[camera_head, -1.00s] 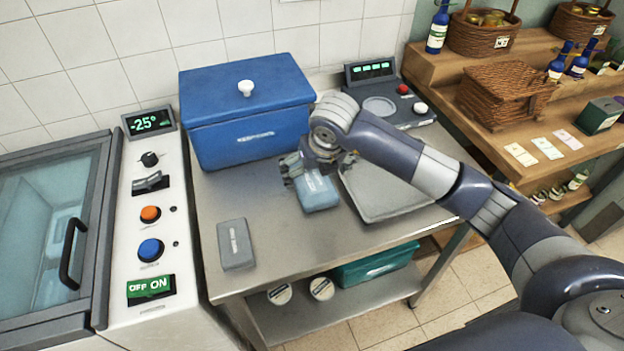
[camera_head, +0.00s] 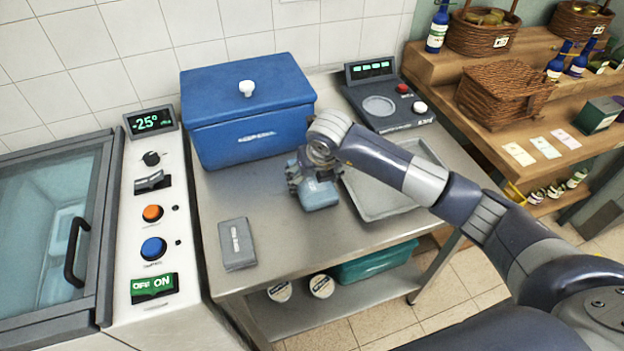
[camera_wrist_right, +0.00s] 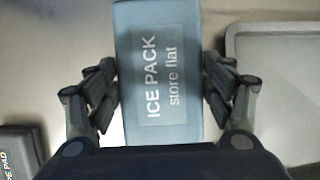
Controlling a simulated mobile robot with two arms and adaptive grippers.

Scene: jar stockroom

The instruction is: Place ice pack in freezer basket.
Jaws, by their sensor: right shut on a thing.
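The light blue ice pack (camera_head: 321,197) is on the steel table in front of the blue cooler box. In the right wrist view its label reads "ICE PACK store flat" (camera_wrist_right: 160,75). My right gripper (camera_head: 312,180) is over the pack from above, with its fingers on both sides of it, shut on it. It also shows in the right wrist view (camera_wrist_right: 163,92). The freezer (camera_head: 50,235) at the left has its glass lid down, with a dark handle. Pale shapes show dimly through the glass; I cannot make out the basket. My left gripper is not in view.
The blue cooler box (camera_head: 245,115) stands behind the pack. A grey metal tray (camera_head: 380,207) lies just right of it, and a grey pad (camera_head: 237,243) lies front left. A scale (camera_head: 385,105) stands at the back right. The freezer control panel (camera_head: 150,220) borders the table.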

